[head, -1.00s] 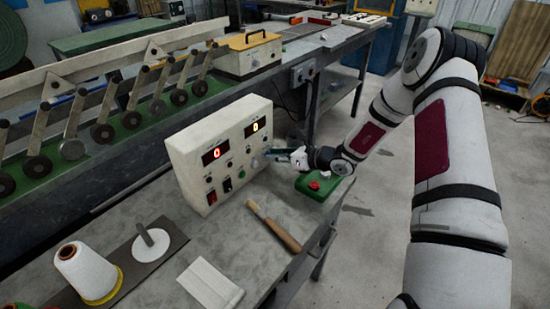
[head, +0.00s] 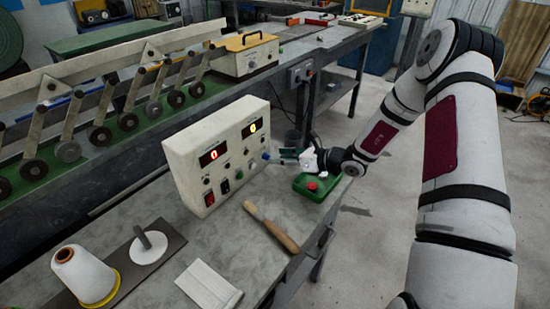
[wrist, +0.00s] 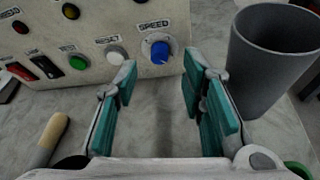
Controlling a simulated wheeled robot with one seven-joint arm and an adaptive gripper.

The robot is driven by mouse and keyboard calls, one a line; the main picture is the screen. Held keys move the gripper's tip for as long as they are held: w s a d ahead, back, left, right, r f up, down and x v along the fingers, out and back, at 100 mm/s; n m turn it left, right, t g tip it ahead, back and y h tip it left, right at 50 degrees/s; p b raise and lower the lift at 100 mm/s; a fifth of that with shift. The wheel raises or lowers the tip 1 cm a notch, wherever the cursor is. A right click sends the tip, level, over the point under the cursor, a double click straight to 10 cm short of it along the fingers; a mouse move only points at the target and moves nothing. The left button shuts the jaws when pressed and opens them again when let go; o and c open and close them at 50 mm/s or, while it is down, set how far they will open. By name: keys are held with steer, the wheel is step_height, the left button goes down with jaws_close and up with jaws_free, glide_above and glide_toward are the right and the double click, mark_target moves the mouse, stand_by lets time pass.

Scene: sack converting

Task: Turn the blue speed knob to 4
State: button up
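The blue speed knob (wrist: 160,52) sits on the lower right of the cream control box, under the SPEED label. It also shows in the head view (head: 265,156), at the box's right end. A pale mark shows near the knob's top; the numbers around it are too small to read. My gripper (wrist: 160,80) is open and empty, its teal-padded fingers spread left and right. The knob appears between and beyond the fingertips, apparently apart from them. In the head view my gripper (head: 283,155) is just right of the knob.
The control box (head: 186,152) has lit displays, each seeming to read 0. A white RESET button (wrist: 116,55) is left of the knob. A dark grey cup (wrist: 268,75) stands close to the right finger. A green container with a red cap (head: 318,190) stands below my wrist.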

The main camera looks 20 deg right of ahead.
steer(key=v, duration=0.8)
steer(key=shift+s+d, duration=0.1)
steer(key=shift+s, duration=0.05)
steer(key=s+a+r+n+g+h, duration=0.1)
steer(key=s+a+r+n+g, duration=0.6)
steer(key=s+a+r+n, duration=0.8)
steer(key=s+d+r+n+h, duration=0.3)
steer(key=s+r+n+h, duration=0.1)
steer(key=s+n, duration=0.3)
steer(key=s+d+r+n+t+h, duration=0.1)
steer(key=s+d+r+n+h, duration=0.3)
steer(key=s, duration=0.7)
steer(key=r+n, duration=0.2)
steer(key=n, duration=0.2)
steer(key=shift+s, duration=0.2)
